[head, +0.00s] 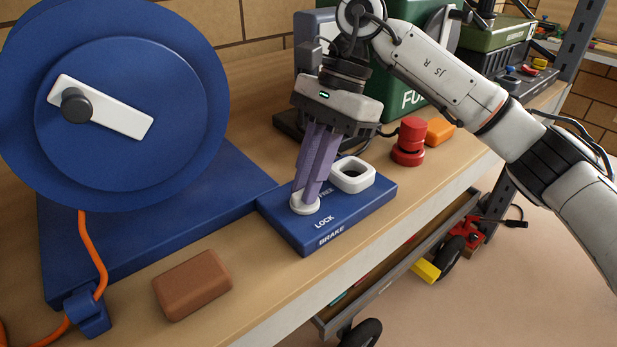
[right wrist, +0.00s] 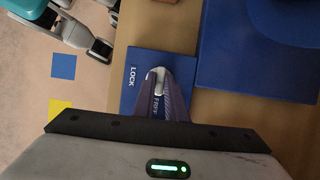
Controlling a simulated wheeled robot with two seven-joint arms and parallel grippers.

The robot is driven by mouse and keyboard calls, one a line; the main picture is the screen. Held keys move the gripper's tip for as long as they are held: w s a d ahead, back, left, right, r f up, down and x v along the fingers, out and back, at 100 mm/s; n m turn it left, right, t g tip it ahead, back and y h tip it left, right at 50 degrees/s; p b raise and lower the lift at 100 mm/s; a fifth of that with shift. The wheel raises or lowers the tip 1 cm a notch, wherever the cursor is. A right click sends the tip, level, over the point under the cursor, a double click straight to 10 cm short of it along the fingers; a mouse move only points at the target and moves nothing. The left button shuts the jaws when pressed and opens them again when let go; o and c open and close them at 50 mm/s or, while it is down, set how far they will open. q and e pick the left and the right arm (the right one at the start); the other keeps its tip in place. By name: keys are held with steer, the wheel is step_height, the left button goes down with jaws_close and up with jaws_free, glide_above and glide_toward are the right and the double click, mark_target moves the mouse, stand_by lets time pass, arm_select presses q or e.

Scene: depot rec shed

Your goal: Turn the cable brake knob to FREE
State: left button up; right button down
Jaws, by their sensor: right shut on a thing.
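The cable brake is a blue block (head: 345,222) on the bench, lettered BRAKE, LOCK and FREE; it also shows in the right wrist view (right wrist: 133,97). A small white knob (head: 304,208) stands on a white round base near its left corner. My right gripper (head: 308,190) comes down from above, its purple fingers shut on the knob. In the right wrist view the knob (right wrist: 158,76) shows between the fingertips, close to LOCK and FREE. The fingers hide part of it, so I cannot tell which word it points to. My left gripper is not in view.
A white square ring (head: 353,175) sits on the block's far end. A large blue cable reel (head: 125,160) with orange cable stands left. A brown block (head: 193,284) lies in front. A red knob-like item (head: 409,142) and an orange block (head: 440,131) stand behind, right.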

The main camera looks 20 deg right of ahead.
steer(key=c, duration=1.8)
jaws_free()
steer(key=v, duration=1)
steer(key=shift+r, duration=0.2)
steer(key=shift+f, duration=0.1)
